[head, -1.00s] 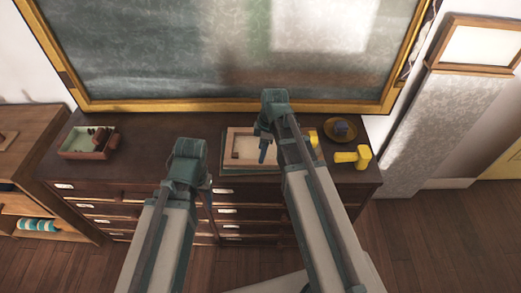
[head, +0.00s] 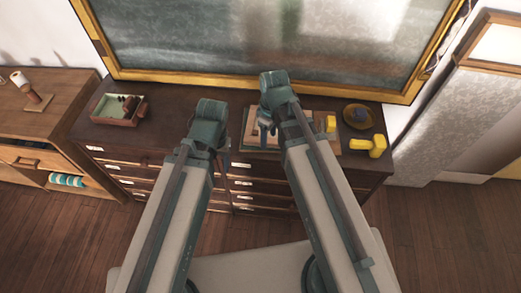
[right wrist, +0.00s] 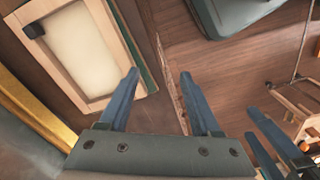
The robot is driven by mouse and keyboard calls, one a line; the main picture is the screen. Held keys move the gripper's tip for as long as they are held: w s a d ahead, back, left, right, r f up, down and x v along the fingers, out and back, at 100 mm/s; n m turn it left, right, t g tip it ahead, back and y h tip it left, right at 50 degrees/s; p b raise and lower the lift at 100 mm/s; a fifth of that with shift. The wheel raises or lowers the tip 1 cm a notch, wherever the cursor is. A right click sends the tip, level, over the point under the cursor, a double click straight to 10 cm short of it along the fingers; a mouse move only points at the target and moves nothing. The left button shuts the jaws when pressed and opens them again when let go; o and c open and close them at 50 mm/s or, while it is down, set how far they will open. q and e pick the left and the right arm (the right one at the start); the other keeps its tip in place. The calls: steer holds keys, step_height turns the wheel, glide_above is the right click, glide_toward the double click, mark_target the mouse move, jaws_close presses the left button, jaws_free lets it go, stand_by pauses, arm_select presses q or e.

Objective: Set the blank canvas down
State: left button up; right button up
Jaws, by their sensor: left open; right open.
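A light wooden frame with a blank cream face, which looks like the blank canvas (head: 250,127), lies flat on the dark dresser, partly hidden behind my right arm. The right wrist view shows its cream face (right wrist: 82,55) and a small dark block on one corner. A green edge shows along its side. My right gripper (head: 266,136) is over the canvas's left part in the head view; in the wrist view its open fingers (right wrist: 159,73) are empty and beside the frame. My left gripper (head: 224,155) is open, near the dresser's front edge, left of the canvas.
A yellow object (head: 369,147) and a round brown dish (head: 357,118) stand at the dresser's right. A shallow box (head: 118,110) with dark items sits at its left. A large gold-framed board (head: 180,79) rises behind. The dresser top (head: 175,125) between box and canvas is clear.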

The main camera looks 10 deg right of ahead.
steer(key=s+a+m+h, duration=0.1)
steer(key=s+a+m, duration=0.4)
steer(key=s, duration=0.3)
steer(key=shift+a+m+h, duration=0.2)
steer(key=shift+m+h, duration=0.1)
steer(key=shift+m, duration=0.3)
